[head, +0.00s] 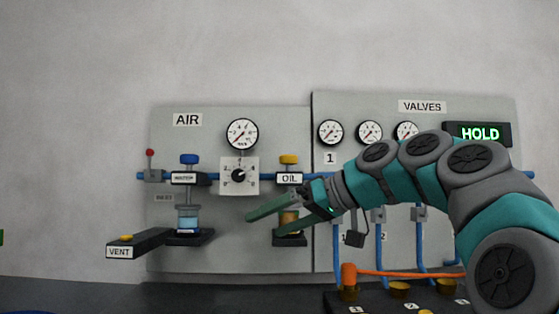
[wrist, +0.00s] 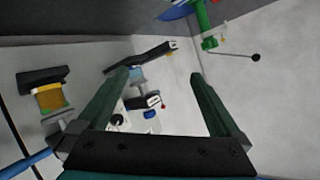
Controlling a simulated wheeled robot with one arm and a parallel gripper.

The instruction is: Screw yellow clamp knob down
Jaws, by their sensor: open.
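A yellow knob (head: 289,159) sits on top of the unit labelled OIL on the grey panel in the head view. Below its label (head: 289,178) hangs an amber bowl, partly covered by my gripper; the amber bowl (wrist: 50,97) shows at the left of the wrist view. I cannot make out the yellow knob in the wrist view. My gripper (head: 263,225) is open and empty, its green fingers pointing left, below the yellow knob and apart from it. In the wrist view the open fingers (wrist: 160,75) have the wall and panel beyond them.
A blue knob (head: 189,159) tops the neighbouring unit. A dial (head: 239,175) sits between the units, with a gauge (head: 242,133) above. The VENT box (head: 120,251) juts out at lower left. A lit HOLD sign (head: 480,133) and blue pipes are right. An orange hose (head: 400,274) runs below.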

